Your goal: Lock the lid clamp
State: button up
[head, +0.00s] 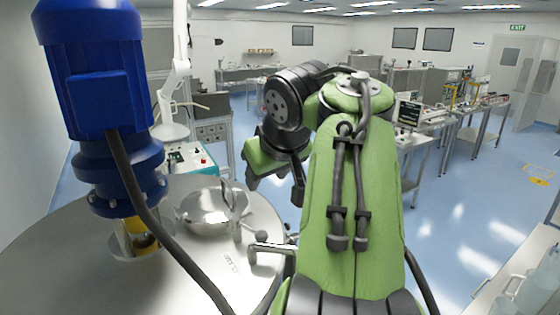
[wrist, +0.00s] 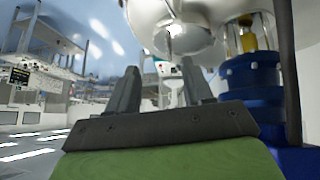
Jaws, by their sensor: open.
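The lid (head: 203,207) is a small shiny round metal hatch on the large vessel top, at lower centre-left of the head view. The lid clamp (head: 232,199) is an upright metal fitting at its right edge; I cannot tell whether it is locked. The wrist view is upside down, with the shiny lid (wrist: 184,40) near its top, beyond my fingers. My gripper (wrist: 160,85) is open, with two dark fingers apart and nothing between them. In the head view my green arm is right of the lid, and my fingertips cannot be made out.
A tall blue motor (head: 100,90) with a black cable stands on the vessel top (head: 60,265), left of the lid. A metal lever handle (head: 272,247) projects at the vessel's right side. Workbenches stand farther back. The blue floor on the right is mostly clear.

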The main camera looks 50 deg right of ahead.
jog(key=s+a+r+m+t+b, duration=0.1)
jog(key=s+a+r+m, duration=0.1)
jog(key=s+r, duration=0.3)
jog(key=shift+a+r+m+t+b, duration=0.3)
jog(key=shift+a+m+b, duration=0.05)
jog(key=shift+a+m, duration=0.05)
